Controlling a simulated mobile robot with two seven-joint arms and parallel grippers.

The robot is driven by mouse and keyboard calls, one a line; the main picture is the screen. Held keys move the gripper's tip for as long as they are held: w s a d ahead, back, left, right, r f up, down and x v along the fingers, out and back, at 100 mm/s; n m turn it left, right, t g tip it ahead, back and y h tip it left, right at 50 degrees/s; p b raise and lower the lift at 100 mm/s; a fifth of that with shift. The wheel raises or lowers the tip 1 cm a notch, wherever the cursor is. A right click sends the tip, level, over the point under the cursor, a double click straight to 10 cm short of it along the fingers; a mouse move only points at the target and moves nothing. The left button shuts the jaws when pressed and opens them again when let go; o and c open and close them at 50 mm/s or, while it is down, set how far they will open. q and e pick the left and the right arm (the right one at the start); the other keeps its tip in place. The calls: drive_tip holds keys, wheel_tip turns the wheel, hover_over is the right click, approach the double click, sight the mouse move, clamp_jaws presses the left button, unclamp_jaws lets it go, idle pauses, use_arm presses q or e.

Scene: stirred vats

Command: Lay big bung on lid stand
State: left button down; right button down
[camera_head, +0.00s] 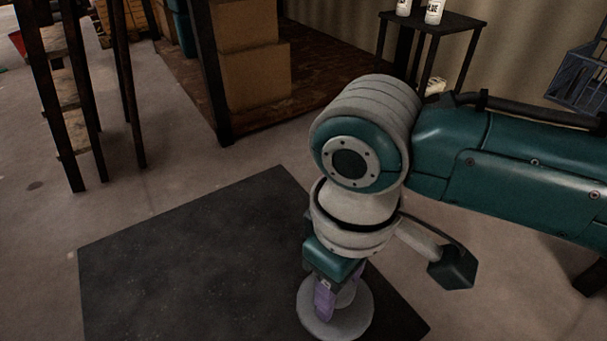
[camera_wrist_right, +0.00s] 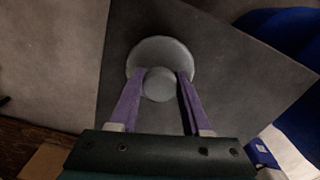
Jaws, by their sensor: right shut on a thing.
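The big bung is a grey round disc (camera_head: 346,326) with a knob on top, near the bottom of the head view. It also shows in the wrist view (camera_wrist_right: 160,47). My right gripper (camera_head: 338,298) points down with its purple fingers shut on the bung's knob, one on each side, as the wrist view (camera_wrist_right: 160,76) shows. The bung is over a flat dark square top (camera_head: 185,255), near its right side, which I take for the lid stand. It fills much of the wrist view (camera_wrist_right: 225,62). I cannot tell whether the bung touches it. My left gripper is out of view.
The rest of the dark top to the left is bare. Cardboard boxes (camera_head: 254,77) stand under a dark-legged rack at the back. A small dark side table (camera_head: 450,22) with white containers (camera_head: 434,11) is at the back right. A dark-framed shelf (camera_head: 70,130) stands at the left.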

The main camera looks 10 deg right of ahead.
drive_tip(key=shift+f, duration=0.15)
drive_tip(key=shift+c, duration=1.8)
unclamp_jaws()
wheel_tip(320, 180, up, 12)
drive_tip(key=p, duration=0.5)
drive_tip(key=s+a+t+y, duration=0.1)
drive_tip(key=s+a+y, duration=0.2)
drive_tip(key=s, duration=0.2)
drive_tip(key=s+d+m+t+h, duration=0.2)
drive_tip(key=s+d+m, duration=0.3)
drive_tip(key=d, duration=0.7)
drive_tip(key=shift+s+d+t+h+b, duration=0.15)
drive_tip(key=shift+s+t+h+b, duration=0.2)
drive_tip(key=shift+s, duration=0.75)
